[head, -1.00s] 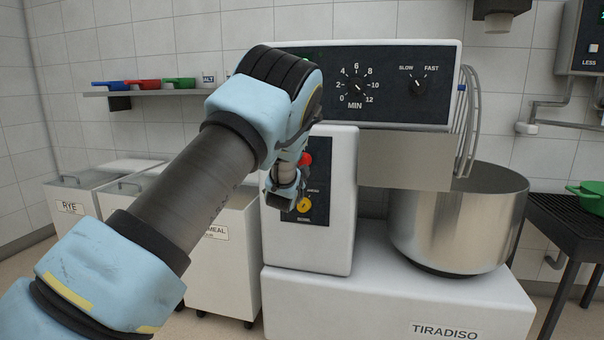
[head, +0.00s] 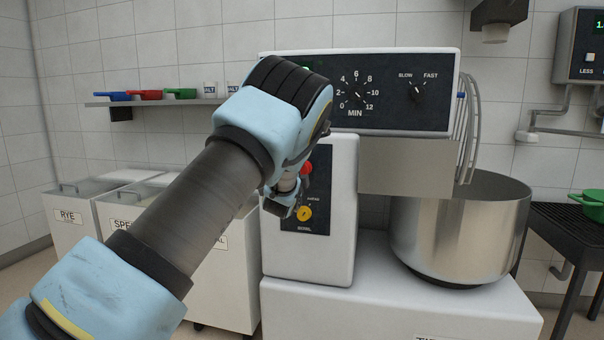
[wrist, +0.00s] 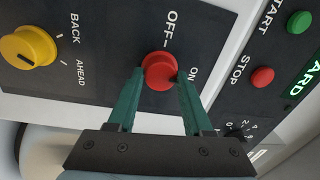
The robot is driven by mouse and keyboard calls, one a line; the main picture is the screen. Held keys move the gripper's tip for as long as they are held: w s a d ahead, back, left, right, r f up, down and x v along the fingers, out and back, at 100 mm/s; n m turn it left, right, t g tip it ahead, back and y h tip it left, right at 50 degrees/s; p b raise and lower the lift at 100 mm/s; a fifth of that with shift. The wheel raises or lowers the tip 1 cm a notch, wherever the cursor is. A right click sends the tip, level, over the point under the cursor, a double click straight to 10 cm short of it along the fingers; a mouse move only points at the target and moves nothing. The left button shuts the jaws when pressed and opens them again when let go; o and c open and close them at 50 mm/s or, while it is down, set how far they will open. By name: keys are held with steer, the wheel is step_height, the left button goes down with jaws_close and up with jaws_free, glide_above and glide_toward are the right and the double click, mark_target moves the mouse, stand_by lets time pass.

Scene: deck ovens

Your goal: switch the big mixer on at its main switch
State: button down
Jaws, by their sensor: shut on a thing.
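The big mixer (head: 400,180) stands ahead, a white body with a steel bowl (head: 455,235) on its right. Its main switch is a red knob (head: 307,167) on the dark side panel, partly hidden by my gripper in the head view. In the wrist view the red knob (wrist: 160,68) sits between OFF and ON marks. My gripper (wrist: 160,78) has its two green fingers shut on this knob, one on each side. Which mark the knob points to, I cannot tell. In the head view my gripper (head: 284,197) is close against the panel.
A yellow BACK/AHEAD bowl knob (wrist: 28,47) lies close to the red knob. A red STOP button (wrist: 262,77) and a green START button (wrist: 300,20) are on the other side. Flour bins (head: 75,225) stand at left, below a shelf (head: 150,103) with scoops.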

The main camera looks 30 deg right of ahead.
steer(key=shift+c, duration=1.6)
jaws_free()
steer(key=v, duration=1)
steer(key=shift+s+a+b, duration=0.3)
steer(key=shift+b, duration=0.15)
steer(key=shift+f, duration=0.1)
